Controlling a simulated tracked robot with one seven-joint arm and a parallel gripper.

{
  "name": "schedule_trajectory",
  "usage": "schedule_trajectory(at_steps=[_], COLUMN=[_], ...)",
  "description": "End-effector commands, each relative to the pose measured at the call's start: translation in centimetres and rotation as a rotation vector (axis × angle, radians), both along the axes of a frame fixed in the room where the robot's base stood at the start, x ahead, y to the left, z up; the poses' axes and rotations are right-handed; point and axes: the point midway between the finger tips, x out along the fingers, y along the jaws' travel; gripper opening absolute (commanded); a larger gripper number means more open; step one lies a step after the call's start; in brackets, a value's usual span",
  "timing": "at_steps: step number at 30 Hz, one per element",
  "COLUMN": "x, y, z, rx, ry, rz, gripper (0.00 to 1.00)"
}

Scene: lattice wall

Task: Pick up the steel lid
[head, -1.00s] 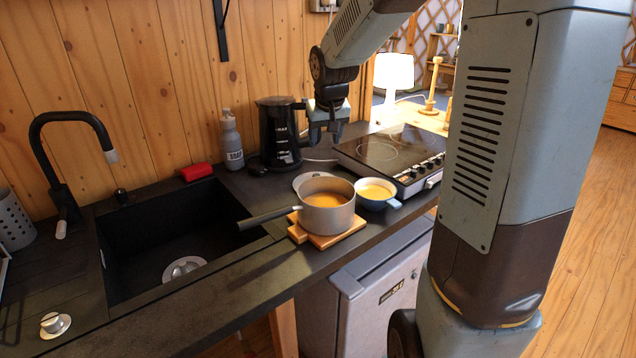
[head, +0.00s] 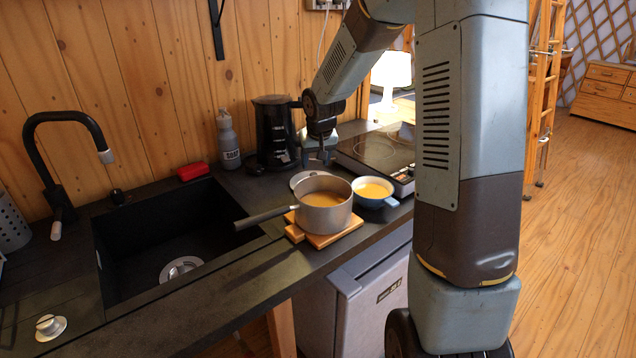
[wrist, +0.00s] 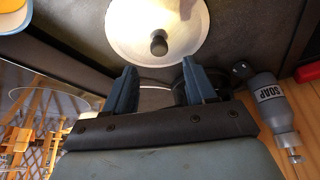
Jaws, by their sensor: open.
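The steel lid (head: 301,178) lies on the dark counter behind the saucepan, which hides part of it in the head view. The wrist view shows the lid (wrist: 130,25) as a pale round disc with a dark knob (wrist: 158,43), cut off by the top edge. My gripper (head: 319,158) hangs pointing down above the counter, just behind and right of the lid. In the wrist view my gripper (wrist: 158,72) is open and empty, its two fingers apart, with the knob ahead of the gap between them. No contact with the lid shows.
A saucepan (head: 325,199) of orange soup stands on a wooden board (head: 323,239) in front of the lid.

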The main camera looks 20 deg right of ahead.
Motion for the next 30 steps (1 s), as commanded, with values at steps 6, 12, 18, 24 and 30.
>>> schedule_trajectory(at_steps=[6,12,18,24,30], x=[0.3,1.2,1.6,1.6,1.6], y=[0.0,-0.1,-0.1,-0.1,-0.1], z=[-1.5,-4.0,-5.1,-5.1,-5.1], rx=[0.001,0.001,0.000,0.000,0.000], ry=[0.003,0.002,0.000,-0.001,-0.001], rz=[0.001,0.000,-0.001,-0.001,-0.001], gripper=[0.56,0.56,0.56,0.56,0.38])
